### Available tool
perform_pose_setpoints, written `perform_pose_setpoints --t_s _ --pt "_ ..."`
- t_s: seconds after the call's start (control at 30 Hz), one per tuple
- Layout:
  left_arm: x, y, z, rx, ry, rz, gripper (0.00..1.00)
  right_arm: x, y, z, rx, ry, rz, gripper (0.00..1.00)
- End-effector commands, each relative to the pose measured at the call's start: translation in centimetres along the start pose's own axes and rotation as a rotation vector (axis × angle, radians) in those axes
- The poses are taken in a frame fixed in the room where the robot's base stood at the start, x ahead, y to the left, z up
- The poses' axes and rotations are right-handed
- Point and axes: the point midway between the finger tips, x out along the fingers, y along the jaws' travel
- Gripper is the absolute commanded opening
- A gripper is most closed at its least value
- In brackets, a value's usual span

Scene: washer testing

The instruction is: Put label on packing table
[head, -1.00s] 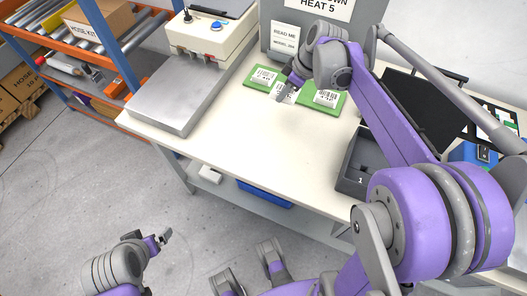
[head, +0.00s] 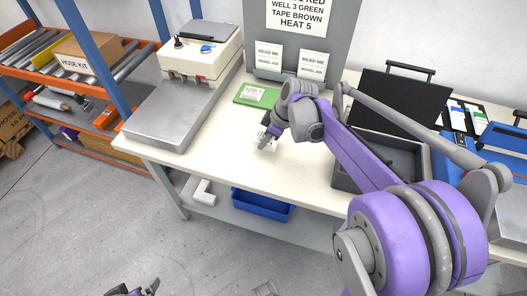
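My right gripper (head: 266,141) is above the white table (head: 215,150), in front of the green board (head: 246,101). A white label with dark print (head: 271,146) shows at its fingertips, clear of the board, and the fingers appear shut on it. The gripper partly covers the label, and I cannot tell whether the label touches the tabletop. Another white label (head: 255,94) lies on the green board; my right arm hides the board's right part. My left gripper (head: 151,287) is only partly in view at the bottom edge, and its opening is unclear.
A heat-press-like machine (head: 203,55) with a metal plate (head: 160,117) stands on the table's left. A grey sign panel (head: 345,45) stands behind. A dark tray (head: 412,160) and a black case (head: 398,105) are at right. The table's front left is clear.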

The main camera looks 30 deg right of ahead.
Motion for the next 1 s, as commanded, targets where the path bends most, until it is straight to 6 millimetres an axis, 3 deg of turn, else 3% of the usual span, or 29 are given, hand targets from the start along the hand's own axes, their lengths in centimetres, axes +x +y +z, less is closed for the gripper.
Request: perform_pose_setpoints --t_s 0.4,0.77,0.8,0.93,1.0 --pt "0.6 0.0 0.4 0.000 -0.002 0.000 1.00 4.1 0.0 1.7 0.000 0.000 0.000 0.00" --pt "0.8 0.0 0.5 0.000 -0.003 0.000 1.00 4.4 0.0 1.8 0.000 0.000 0.000 0.00" --pt "0.8 0.0 0.5 0.000 -0.003 0.000 1.00 4.3 0.0 1.8 0.000 0.000 0.000 0.10" --pt "0.7 0.0 0.4 0.000 -0.003 0.000 1.00 4.3 0.0 1.8 -0.001 0.000 0.000 0.33" --pt "0.7 0.0 0.4 0.000 -0.003 0.000 1.00 4.3 0.0 1.8 -0.001 0.000 0.000 0.33"
